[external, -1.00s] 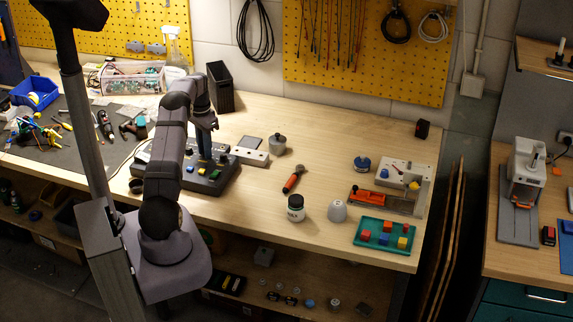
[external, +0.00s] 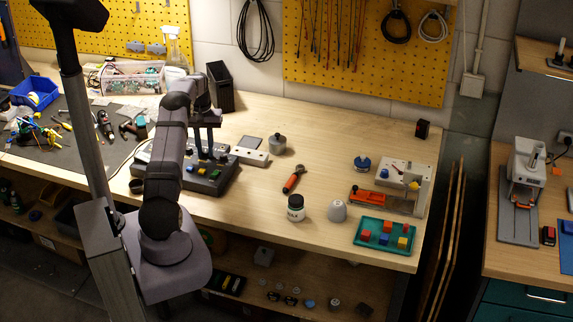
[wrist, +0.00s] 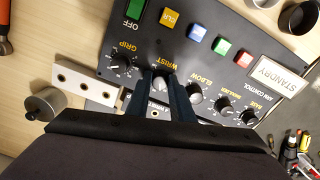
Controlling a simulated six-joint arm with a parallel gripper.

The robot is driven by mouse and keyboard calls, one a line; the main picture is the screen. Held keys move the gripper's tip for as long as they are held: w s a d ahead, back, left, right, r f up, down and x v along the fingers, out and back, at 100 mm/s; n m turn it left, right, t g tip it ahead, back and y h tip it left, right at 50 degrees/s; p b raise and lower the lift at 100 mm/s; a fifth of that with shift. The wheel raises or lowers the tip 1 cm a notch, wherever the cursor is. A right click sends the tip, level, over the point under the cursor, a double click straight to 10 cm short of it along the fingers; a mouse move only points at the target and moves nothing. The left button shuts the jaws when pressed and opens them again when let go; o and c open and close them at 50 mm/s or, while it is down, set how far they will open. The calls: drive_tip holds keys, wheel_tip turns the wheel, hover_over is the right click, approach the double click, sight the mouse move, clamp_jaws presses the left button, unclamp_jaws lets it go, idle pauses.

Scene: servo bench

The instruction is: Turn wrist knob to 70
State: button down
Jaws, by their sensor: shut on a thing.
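The dark control panel (wrist: 230,45) lies on the bench and fills much of the wrist view. The wrist knob (wrist: 160,80) is a round knob with a light top, below the yellow WRIST label. My gripper (wrist: 161,75) is on this knob, one blue finger on each side, shut on it. The knob's scale is too small and partly hidden to read. In the external view my gripper (external: 205,157) points down onto the panel (external: 187,175), and the knob is hidden there.
The grip knob (wrist: 120,66) sits to the left of the wrist knob and the elbow knob (wrist: 195,95) to the right, both close to my fingers. A white block with holes (wrist: 85,85) and a grey pot (wrist: 44,103) lie beside the panel.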

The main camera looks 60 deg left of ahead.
sight(206, 152)
drive_tip(key=shift+r+n, duration=0.1)
drive_tip(key=shift+n, duration=0.2)
drive_tip(key=c, duration=1.6)
unclamp_jaws()
drive_tip(key=shift+o, duration=0.2)
drive_tip(key=shift+r+b, duration=1.2)
drive_tip(key=shift+r, duration=2.45)
